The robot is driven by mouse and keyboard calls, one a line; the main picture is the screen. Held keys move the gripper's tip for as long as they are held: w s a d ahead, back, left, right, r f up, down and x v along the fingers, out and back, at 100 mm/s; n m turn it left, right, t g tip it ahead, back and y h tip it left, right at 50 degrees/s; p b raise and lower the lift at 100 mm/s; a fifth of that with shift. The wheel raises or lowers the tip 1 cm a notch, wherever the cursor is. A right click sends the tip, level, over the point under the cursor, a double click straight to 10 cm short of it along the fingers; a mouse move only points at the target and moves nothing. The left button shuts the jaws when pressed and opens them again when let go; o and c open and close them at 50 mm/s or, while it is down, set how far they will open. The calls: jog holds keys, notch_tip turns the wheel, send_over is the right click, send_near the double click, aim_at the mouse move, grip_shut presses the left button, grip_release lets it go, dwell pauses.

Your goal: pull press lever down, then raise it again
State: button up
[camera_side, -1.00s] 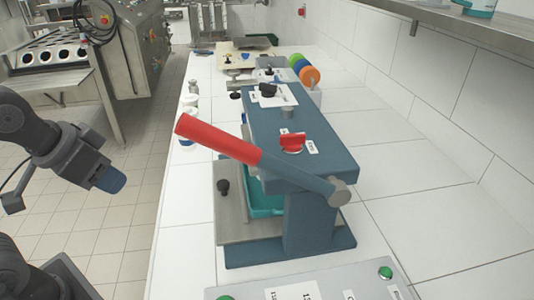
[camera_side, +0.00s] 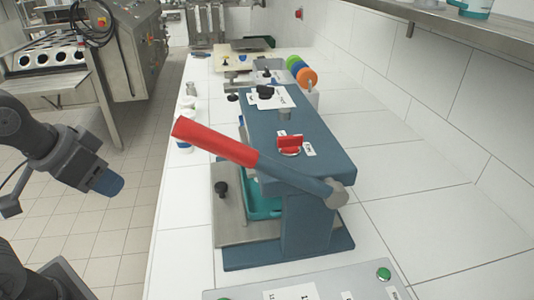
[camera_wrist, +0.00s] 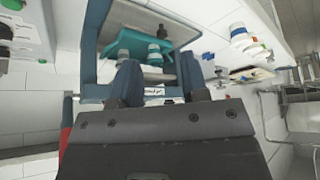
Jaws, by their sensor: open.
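The press lever has a red handle (camera_side: 215,142) on a blue-grey arm. It slopes from the pivot at the front right of the blue press (camera_side: 305,150) up to the left, its red end raised. In the wrist view a strip of the red handle (camera_wrist: 66,125) shows at the left edge, partly hidden by my gripper. My gripper (camera_side: 110,184) hangs left of the press, clear of the handle in the side view. In the wrist view its two fingers (camera_wrist: 160,75) stand apart with nothing clearly held. A teal holder (camera_side: 262,203) sits inside the press.
White-capped bottles (camera_side: 185,140) stand on the white counter left of the press. A grey panel with a green button (camera_side: 384,273) lies in front. Coloured discs (camera_side: 306,77) stand behind. Two small containers (camera_wrist: 154,52) show by the teal holder. A tiled wall bounds the right.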

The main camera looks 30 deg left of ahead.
jog(key=shift+o, duration=0.8)
jog(key=shift+w+d+r, duration=0.1)
jog(key=shift+r, duration=0.2)
jog(key=shift+o, duration=0.4)
jog(key=w+d+r+m+g, duration=0.1)
jog(key=w+d+r+m, duration=0.1)
jog(key=r, duration=0.5)
jog(key=w+d+r+m+g, duration=0.1)
jog(key=w+d+r+m, duration=0.2)
jog(key=d+r, duration=0.3)
jog(key=shift+w+d+r+m, duration=0.15)
jog(key=shift+w+r+m, duration=0.15)
jog(key=shift+w+r, duration=0.35)
jog(key=m+g+y, duration=0.1)
jog(key=m+g, duration=0.1)
jog(key=m, duration=0.3)
send_near(217, 134)
jog(key=f, duration=0.3)
jog(key=w+f, duration=0.1)
jog(key=f, duration=0.3)
jog(key=a+f, duration=0.1)
jog(key=f, duration=0.3)
jog(key=shift+w+f, duration=0.2)
jog(key=shift+w, duration=0.05)
jog(key=shift+c, duration=0.4)
grip_shut()
